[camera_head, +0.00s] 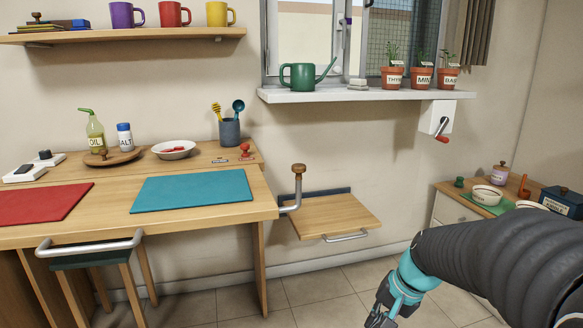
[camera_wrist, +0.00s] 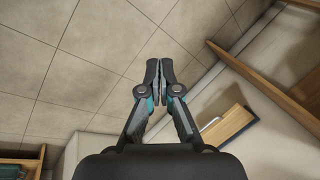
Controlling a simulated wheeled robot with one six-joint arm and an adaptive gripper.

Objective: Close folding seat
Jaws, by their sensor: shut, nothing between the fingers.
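The folding seat (camera_head: 335,213) is a light wooden panel on the wall right of the table. It lies flat, folded down, with a dark blue strip (camera_head: 318,193) along its wall edge and a grey bar handle (camera_head: 345,236) at its front. My gripper (camera_head: 376,318) is low at the bottom of the head view, in front of the seat and to its right, apart from it. In the wrist view my gripper (camera_wrist: 160,70) is shut and empty. A wooden panel with a dark strip (camera_wrist: 228,124), apparently the seat, shows right of the fingers there.
A wooden table (camera_head: 262,200) stands left of the seat, with a knobbed metal crank (camera_head: 297,185) at its right edge. A stool (camera_head: 92,262) is under the table. A low cabinet (camera_head: 450,210) stands at right. The tiled floor before the seat is clear.

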